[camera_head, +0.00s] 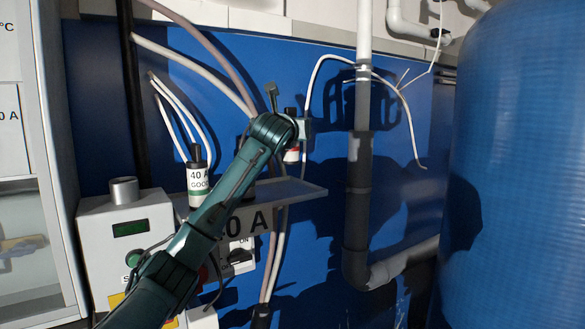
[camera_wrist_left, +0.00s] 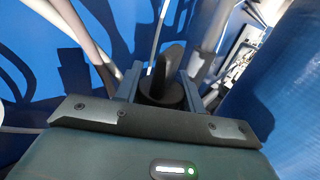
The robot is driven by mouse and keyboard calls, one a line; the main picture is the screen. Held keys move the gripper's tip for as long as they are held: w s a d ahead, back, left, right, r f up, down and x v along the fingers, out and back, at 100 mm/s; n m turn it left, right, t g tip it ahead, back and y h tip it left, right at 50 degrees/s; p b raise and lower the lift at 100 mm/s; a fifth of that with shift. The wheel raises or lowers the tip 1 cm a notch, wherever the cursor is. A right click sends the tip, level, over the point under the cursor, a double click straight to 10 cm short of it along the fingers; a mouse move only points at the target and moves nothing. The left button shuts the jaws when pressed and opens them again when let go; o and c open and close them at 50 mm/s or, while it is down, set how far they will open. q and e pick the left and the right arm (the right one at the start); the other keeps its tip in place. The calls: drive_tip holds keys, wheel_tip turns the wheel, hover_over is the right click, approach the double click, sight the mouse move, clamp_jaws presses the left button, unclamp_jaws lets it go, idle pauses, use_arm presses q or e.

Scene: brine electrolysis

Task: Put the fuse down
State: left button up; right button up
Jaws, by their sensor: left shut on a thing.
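My left gripper (camera_head: 298,128) reaches up from the lower left and is shut on a fuse (camera_head: 291,156). The fuse has a dark top and a pale body with a red band; the gripper hides its middle. It is roughly upright, above the right part of a grey shelf (camera_head: 305,191) marked "40 A". A gap shows below the fuse in the head view. The left wrist view shows its dark round end (camera_wrist_left: 162,92) between the fingers. Another fuse (camera_head: 199,181), white with a green band and labelled "40 A GOOD", stands at the shelf's left. My right gripper is not in view.
A grey control box (camera_head: 125,245) with a display stands at the left. A grey pipe (camera_head: 359,190) runs down the blue wall right of the shelf. A large blue tank (camera_head: 520,170) fills the right side. Loose cables hang around the gripper.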

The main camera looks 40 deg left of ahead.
sight(292, 153)
use_arm(q)
wheel_tip(292, 153, down, 7)
drive_tip(key=shift+a+r, duration=0.1)
drive_tip(key=shift+r, duration=0.05)
idle(0.4)
drive_tip(key=o, duration=1.1)
drive_tip(key=b+v, duration=0.3)
drive_tip(key=v, duration=0.9)
